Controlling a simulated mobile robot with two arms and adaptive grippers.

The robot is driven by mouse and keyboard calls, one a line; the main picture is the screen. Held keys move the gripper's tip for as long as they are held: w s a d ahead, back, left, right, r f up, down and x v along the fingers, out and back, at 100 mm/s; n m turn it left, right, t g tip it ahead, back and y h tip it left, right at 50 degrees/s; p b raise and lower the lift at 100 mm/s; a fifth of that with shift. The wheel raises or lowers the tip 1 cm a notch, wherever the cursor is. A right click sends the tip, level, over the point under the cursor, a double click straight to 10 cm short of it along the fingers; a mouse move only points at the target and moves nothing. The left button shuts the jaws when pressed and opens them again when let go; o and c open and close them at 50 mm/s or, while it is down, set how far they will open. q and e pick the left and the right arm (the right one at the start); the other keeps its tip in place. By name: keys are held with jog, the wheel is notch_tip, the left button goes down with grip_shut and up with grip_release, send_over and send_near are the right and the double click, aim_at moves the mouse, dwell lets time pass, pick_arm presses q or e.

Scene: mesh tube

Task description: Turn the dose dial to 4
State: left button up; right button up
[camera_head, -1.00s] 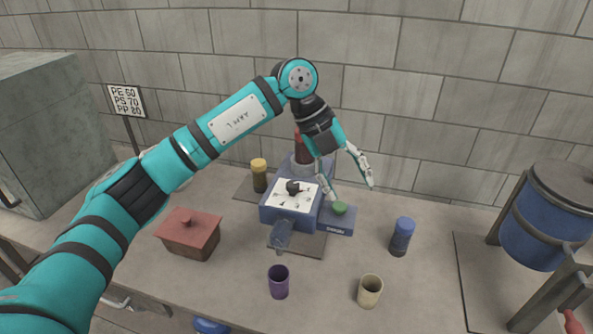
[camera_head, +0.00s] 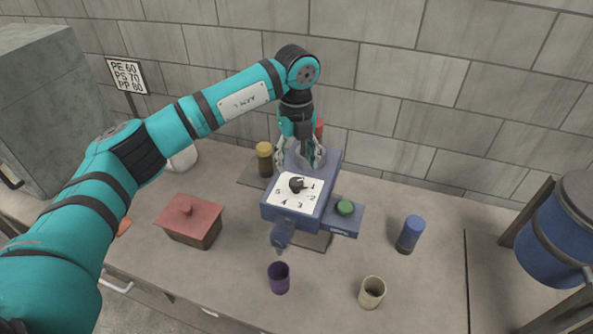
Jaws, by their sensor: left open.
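The dose dial is a black knob (camera_head: 297,184) on a white face (camera_head: 290,204) with the numbers 1 to 5. The face is on the front of a blue machine (camera_head: 270,213). The 4 is at the lower left of the face; which number the knob points at is too small to tell. My left gripper (camera_head: 301,160) is open and points down, just behind and above the dial, over the top of the machine. I cannot tell whether its fingers touch the machine. My right gripper is not in view.
A green button (camera_head: 345,208) is on the machine's right side. A purple cup (camera_head: 279,279), a cream cup (camera_head: 372,292) and a blue-capped jar (camera_head: 410,234) stand in front and right. A red-lidded box (camera_head: 190,220) is left, a yellow-capped jar (camera_head: 264,160) behind left.

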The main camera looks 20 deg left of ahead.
aim_at(296, 181)
pick_arm(q)
jog(key=f+p, duration=0.1)
jog(key=f, duration=0.3)
jog(key=shift+s+f+p, duration=0.1)
jog(key=shift+s+p, duration=0.1)
jog(key=shift+p, duration=0.1)
jog(key=shift+f, duration=0.95)
jog(key=c, duration=1.1)
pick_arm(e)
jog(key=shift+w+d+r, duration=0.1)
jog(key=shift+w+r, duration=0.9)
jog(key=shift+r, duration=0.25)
